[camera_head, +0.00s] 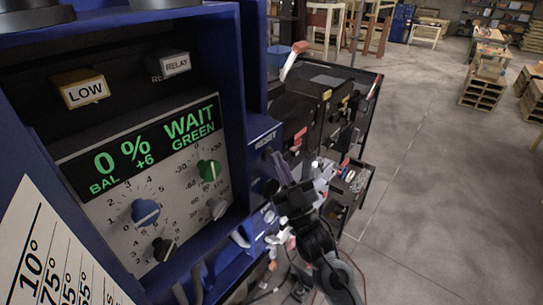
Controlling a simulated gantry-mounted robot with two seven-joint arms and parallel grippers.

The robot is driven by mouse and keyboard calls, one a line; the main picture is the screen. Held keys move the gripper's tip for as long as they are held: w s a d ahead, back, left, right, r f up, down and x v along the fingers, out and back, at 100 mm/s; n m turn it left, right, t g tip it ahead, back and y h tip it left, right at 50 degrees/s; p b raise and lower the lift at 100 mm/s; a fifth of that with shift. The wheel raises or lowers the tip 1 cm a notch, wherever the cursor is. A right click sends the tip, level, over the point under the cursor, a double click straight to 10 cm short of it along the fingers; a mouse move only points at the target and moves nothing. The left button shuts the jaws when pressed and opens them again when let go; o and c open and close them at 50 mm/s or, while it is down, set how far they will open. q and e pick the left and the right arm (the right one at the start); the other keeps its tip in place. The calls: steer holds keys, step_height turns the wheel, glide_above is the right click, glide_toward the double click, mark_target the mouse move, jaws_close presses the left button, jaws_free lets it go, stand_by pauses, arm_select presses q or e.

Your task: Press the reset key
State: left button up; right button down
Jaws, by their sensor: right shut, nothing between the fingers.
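The blue detector cabinet (244,75) fills the left side of the head view. A small blue box on its right side carries the dark label RESET (265,140). The reset key itself I cannot make out clearly; my right gripper covers part of the area below the label. My right gripper (274,174) is shut and empty, its fingers pointing up and left towards the face under the label. I cannot tell whether its tips touch that face. The display (148,150) reads 0 %, WAIT, GREEN, BAL +6. My left gripper is not in view.
Below the display are a blue knob (145,212), a green knob (209,170) and a black knob (163,249). LOW (85,91) and RELAY (175,65) tags sit above. A cluttered dark cart (350,185) stands just behind my right arm. Open floor lies right.

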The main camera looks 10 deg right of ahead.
steer(key=shift+s+d, duration=0.55)
steer(key=shift+s, duration=0.15)
steer(key=shift+s, duration=0.1)
steer(key=s+d, duration=0.1)
steer(key=s, duration=0.1)
steer(key=s+d+p, duration=0.1)
steer(key=s+d, duration=0.1)
stand_by(0.5)
steer(key=shift+w, duration=0.1)
stand_by(0.5)
